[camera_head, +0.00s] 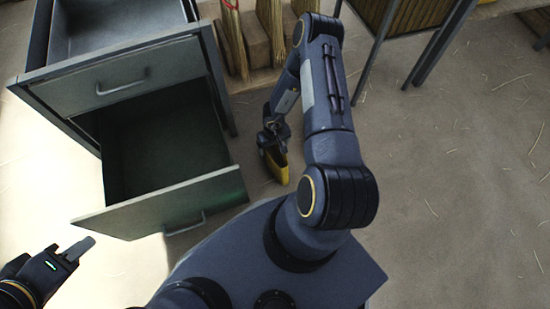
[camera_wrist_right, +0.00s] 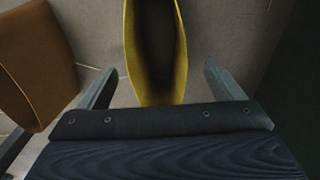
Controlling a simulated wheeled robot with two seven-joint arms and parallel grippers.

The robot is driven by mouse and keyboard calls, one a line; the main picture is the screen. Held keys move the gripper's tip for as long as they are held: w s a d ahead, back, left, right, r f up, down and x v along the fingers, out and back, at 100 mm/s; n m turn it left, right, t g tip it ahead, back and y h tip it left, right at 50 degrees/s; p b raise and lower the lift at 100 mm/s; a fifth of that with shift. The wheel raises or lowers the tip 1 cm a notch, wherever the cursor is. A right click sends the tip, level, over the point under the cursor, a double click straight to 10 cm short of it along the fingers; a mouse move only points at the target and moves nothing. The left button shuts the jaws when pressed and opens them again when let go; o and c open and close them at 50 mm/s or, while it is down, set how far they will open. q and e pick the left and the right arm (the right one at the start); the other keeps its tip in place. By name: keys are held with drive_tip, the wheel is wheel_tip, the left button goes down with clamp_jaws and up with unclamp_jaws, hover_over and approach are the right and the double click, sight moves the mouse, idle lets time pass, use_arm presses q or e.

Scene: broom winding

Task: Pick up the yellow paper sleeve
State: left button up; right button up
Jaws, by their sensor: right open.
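The yellow paper sleeve (camera_head: 279,170) is on the floor right of the open lower drawer, partly hidden by my right gripper (camera_head: 271,138). In the right wrist view the sleeve (camera_wrist_right: 131,58) is an open yellow loop with a dark inside. It lies ahead of and between the two spread fingers of my right gripper (camera_wrist_right: 158,82), with gaps on both sides. My right gripper is open and holds nothing. My left gripper (camera_head: 78,250) is at the lower left, beside the drawer front and away from the sleeve; its finger opening cannot be made out.
A grey cabinet (camera_head: 66,93) stands at left with two drawers pulled out; the lower drawer front (camera_head: 165,203) is close to the sleeve. Wooden blocks and straw bundles (camera_head: 236,45) stand at the back. A brown-orange object (camera_wrist_right: 38,65) lies left of the sleeve. Floor at right is mostly clear.

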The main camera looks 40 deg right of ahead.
wheel_tip(320, 180, down, 4)
drive_tip(key=shift+s+d+f+b, duration=0.1)
drive_tip(key=shift+f+b, duration=0.05)
drive_tip(key=shift+b, duration=1.05)
drive_tip(key=c, duration=1.3)
